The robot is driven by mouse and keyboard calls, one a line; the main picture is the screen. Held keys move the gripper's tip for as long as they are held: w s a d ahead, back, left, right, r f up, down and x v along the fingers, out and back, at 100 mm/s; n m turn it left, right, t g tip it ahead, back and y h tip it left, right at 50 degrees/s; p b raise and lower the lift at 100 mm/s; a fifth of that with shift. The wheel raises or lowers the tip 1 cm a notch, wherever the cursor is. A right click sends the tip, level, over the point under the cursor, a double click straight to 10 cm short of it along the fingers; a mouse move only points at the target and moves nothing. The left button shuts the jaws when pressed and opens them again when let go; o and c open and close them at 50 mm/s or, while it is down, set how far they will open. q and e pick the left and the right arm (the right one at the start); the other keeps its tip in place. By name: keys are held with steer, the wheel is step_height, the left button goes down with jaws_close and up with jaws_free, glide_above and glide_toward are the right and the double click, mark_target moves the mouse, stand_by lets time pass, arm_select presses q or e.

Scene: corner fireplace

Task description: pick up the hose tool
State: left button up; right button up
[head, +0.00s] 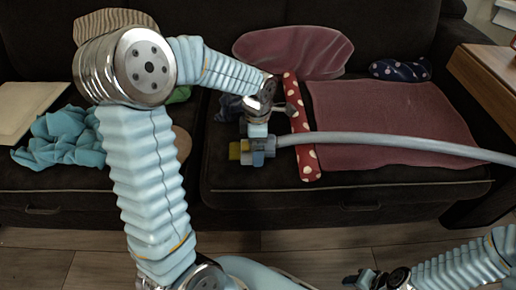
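The hose tool (236,150) has a yellow tip and a blue-grey body, with a long pale grey hose (400,141) running from it to the right edge of the head view. It appears over the front of the dark sofa seat. My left gripper (259,146) points down at the tool's body and overlaps it. Its fingers blend with the body, so I cannot tell whether they are closed on it. My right gripper (358,279) is low at the bottom right, far from the tool. Its fingers are small and dark, so their opening is unclear.
A dark sofa (330,195) spans the view. On it lie a mauve cloth (400,110), a red polka-dot strip (299,115), a mauve cushion (292,50), a teal cloth (62,138) and a navy dotted cushion (400,69). A wooden table (490,75) stands at right. Visible floor in front is clear.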

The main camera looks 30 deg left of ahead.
arm_select(q)
steer(key=c, duration=1.1)
steer(key=shift+o, duration=0.2)
step_height(320, 180, up, 4)
steer(key=shift+s+d+r+p, duration=0.1)
steer(key=shift+s+d+p, duration=0.05)
steer(key=shift+p, duration=0.25)
steer(key=s+r, duration=0.1)
steer(key=s+d+r, duration=0.1)
steer(key=d+r, duration=0.1)
steer(key=r, duration=0.1)
steer(key=shift+s+p, duration=0.3)
steer(key=shift+s, duration=0.1)
steer(key=s+d+r, duration=0.5)
steer(key=s, duration=0.3)
steer(key=shift+s+d, duration=0.15)
steer(key=shift+d, duration=0.25)
steer(key=o, duration=0.6)
steer(key=shift+c, duration=1)
step_height(320, 180, up, 9)
steer(key=p, duration=0.7)
steer(key=shift+p, duration=0.35)
